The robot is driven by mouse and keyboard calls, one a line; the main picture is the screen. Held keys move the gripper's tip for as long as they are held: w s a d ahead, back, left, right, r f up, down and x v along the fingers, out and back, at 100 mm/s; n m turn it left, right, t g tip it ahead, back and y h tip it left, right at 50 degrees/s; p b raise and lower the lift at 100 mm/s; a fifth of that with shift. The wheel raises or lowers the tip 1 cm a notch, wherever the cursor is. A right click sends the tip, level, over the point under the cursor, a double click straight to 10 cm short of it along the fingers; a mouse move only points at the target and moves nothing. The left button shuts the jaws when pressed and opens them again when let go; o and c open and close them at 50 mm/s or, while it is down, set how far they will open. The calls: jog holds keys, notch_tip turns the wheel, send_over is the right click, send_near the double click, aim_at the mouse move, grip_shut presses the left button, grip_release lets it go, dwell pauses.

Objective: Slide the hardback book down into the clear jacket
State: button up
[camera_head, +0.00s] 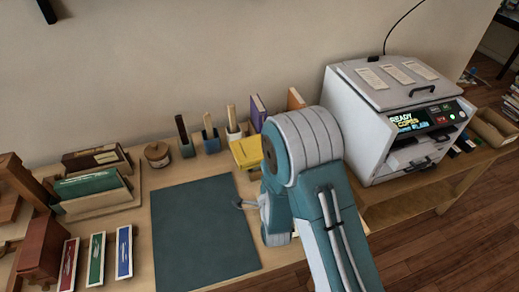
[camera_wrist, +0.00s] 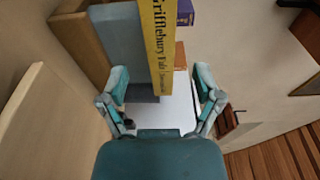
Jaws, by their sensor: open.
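A yellow hardback book (camera_head: 246,152) stands near the back of the table, just left of my arm. In the wrist view the yellow book (camera_wrist: 163,45) shows its spine with dark lettering. My gripper (camera_wrist: 161,74) is open in the wrist view, with one finger on each side of the lower end of the spine. I see a gap between the book and each finger. In the head view a finger of my gripper (camera_head: 242,204) shows over the dark mat, and my arm hides the rest. I cannot make out the clear jacket in either view.
A dark teal mat (camera_head: 205,232) lies bare at the left of my arm. A purple book (camera_head: 258,112) and an orange book (camera_head: 295,98) stand at the back. A white copier (camera_head: 395,115) stands at the right. Book racks (camera_head: 98,187) stand at the left.

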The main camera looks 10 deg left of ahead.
jog(key=x, duration=0.5)
jog(key=shift+w+d, duration=0.2)
jog(key=shift+w, duration=0.05)
jog(key=shift+c, duration=0.3)
jog(key=shift+a, duration=0.1)
grip_shut()
